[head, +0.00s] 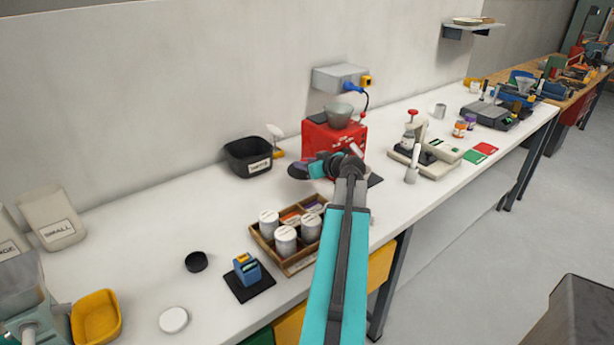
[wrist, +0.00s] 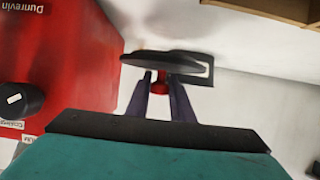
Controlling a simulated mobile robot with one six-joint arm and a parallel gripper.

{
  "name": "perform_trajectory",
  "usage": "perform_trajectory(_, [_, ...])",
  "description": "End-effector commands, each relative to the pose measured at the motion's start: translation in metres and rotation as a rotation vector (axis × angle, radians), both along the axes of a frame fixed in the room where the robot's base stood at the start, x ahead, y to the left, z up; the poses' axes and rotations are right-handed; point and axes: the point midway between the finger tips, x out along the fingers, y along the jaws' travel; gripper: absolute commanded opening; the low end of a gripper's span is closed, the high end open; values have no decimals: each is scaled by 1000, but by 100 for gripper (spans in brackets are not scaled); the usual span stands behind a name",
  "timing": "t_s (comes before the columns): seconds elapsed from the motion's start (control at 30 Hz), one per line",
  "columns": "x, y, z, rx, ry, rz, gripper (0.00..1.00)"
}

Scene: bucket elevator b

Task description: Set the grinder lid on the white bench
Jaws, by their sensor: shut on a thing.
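My gripper (wrist: 160,90) is shut on the red knob of the grinder lid (wrist: 165,58), a dark disc that shows nearly edge-on in the wrist view. In the head view the lid (head: 297,171) appears at the left end of my arm, in front of the red grinder (head: 347,143). The grinder fills the left of the wrist view (wrist: 60,60). A grey hopper (head: 340,112) tops it. The white bench (head: 222,205) runs below and around the lid. I cannot tell whether the lid touches the bench.
A wooden tray (head: 297,266) with several canisters stands in front of the grinder. A black bin (head: 248,160) is left of it. A scale-like device (head: 425,150) stands to the right. A blue block on a black pad (head: 250,284) and a black cup (head: 196,262) are nearer. Bench room lies left of the tray.

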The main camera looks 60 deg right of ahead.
Motion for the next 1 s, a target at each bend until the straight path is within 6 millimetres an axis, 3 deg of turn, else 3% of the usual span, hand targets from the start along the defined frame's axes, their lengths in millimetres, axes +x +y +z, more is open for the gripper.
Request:
perform_trajectory(0.2, [0,0,-18,1,0,0,0])
perform_trajectory(0.73, [1,1,-25,0,0,1,0])
perform_trajectory(1.0, [1,1,-48,2,-1,0,0])
